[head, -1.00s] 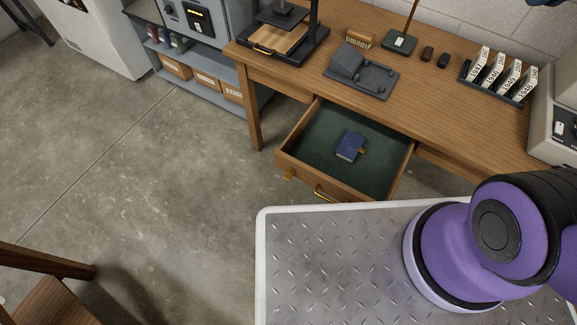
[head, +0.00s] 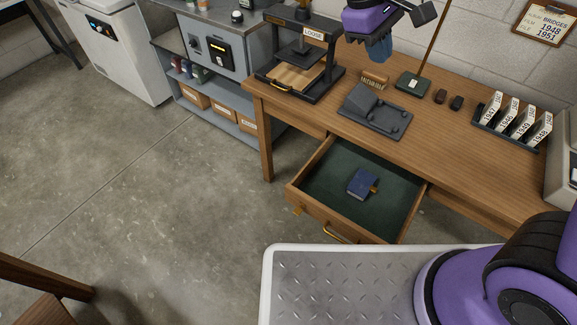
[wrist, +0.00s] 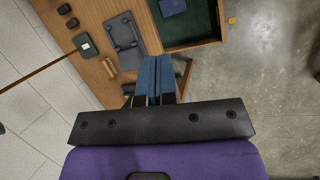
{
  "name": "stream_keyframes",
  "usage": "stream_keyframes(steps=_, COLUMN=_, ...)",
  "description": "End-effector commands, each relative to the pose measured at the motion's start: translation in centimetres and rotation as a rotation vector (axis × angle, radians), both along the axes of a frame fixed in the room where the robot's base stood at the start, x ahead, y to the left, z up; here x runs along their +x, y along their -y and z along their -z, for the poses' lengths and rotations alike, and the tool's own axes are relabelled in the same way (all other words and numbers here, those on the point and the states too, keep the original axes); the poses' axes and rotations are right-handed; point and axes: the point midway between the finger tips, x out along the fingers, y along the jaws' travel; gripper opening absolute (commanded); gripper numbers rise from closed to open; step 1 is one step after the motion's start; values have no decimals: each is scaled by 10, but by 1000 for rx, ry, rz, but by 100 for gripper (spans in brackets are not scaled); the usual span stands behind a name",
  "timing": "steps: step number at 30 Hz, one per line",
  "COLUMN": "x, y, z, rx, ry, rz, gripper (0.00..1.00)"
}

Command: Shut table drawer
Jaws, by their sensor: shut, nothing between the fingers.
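The table drawer (head: 312,209) is pulled well out from the wooden table (head: 420,143). It has a green lining, and a small dark blue book (head: 362,184) with a tan tab lies inside it. A brass handle (head: 335,232) is on its front, partly hidden by my base's edge. In the wrist view the green drawer lining (wrist: 190,22) shows at the top. My gripper (head: 379,50) is above the back of the table, apart from the drawer. Its blue fingers (wrist: 155,75) are shut together and empty in the wrist view.
On the table stand a black press (head: 300,70), a grey tray-like device (head: 374,110), a brush (head: 375,82), a thin rod on a base (head: 412,83) and a rack of year cards (head: 512,122). Grey shelves (head: 217,110) stand left. The floor (head: 150,200) left of the drawer is clear.

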Motion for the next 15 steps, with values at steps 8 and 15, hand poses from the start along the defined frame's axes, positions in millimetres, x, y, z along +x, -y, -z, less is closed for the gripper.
stream_keyframes(steps=8, x=15, y=-68, z=70, rx=-196, ry=-100, rz=-210, gripper=0)
stream_keyframes(steps=15, x=13, y=-123, z=137, rx=-376, ry=-158, rz=-392, gripper=0)
